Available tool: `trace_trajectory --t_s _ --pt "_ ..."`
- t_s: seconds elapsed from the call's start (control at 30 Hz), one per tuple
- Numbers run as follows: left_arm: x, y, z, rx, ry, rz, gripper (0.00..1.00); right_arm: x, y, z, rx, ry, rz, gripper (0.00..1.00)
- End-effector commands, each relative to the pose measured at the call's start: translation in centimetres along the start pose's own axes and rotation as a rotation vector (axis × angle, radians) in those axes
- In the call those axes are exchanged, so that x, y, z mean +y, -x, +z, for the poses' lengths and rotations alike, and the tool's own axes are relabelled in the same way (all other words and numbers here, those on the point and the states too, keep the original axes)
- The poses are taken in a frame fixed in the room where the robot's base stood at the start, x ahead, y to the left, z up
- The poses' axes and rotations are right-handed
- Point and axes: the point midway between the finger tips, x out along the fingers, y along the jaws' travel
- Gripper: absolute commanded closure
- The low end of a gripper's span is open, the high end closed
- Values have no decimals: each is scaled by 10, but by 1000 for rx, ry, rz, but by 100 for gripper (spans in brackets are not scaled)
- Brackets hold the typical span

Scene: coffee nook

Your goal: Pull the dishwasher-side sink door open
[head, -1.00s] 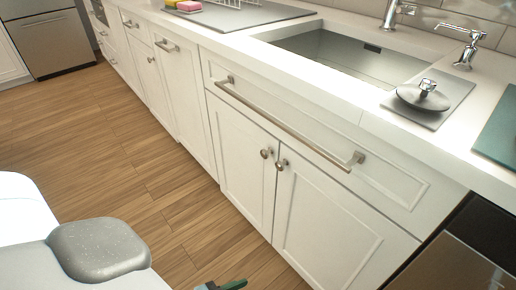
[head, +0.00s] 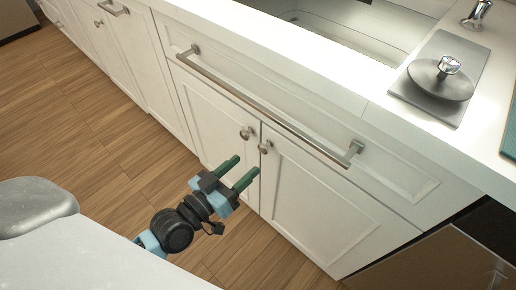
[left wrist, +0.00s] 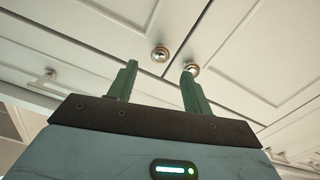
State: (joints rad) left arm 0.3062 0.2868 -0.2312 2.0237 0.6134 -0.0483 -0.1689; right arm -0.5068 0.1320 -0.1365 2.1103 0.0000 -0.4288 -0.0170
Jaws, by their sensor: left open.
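The sink cabinet has two white doors side by side. The right door (head: 322,205), nearer the dishwasher, is shut, with a round metal knob (head: 265,147) near its upper inner corner. The left door (head: 215,125) is also shut, with its own knob (head: 246,133) close beside. My left gripper (head: 247,164) is open and empty in front of the doors, with green fingers pointing at the knobs. In the left wrist view both knobs show beyond the fingers, one (left wrist: 160,53) between them and one (left wrist: 191,69) near a fingertip. My right gripper is out of view.
A long bar handle (head: 270,108) runs across the panel above the doors. The dishwasher (head: 450,262) is at the lower right. The counter holds the sink (head: 335,50) and a grey mat (head: 411,92) with a round lid-like piece. Wooden floor (head: 95,135) lies clear at left.

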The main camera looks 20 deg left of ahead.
Motion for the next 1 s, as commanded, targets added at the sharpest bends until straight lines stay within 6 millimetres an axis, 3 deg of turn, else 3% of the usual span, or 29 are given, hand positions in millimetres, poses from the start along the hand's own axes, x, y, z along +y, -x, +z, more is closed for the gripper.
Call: trace_trajectory --t_s 0.4,0.83,1.0 --pt "0 -58 1 0 1 -1 50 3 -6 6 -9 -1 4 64" --pt "0 -68 0 -2 0 0 50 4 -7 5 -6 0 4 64" --pt "0 -68 0 -2 0 0 70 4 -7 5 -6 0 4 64"
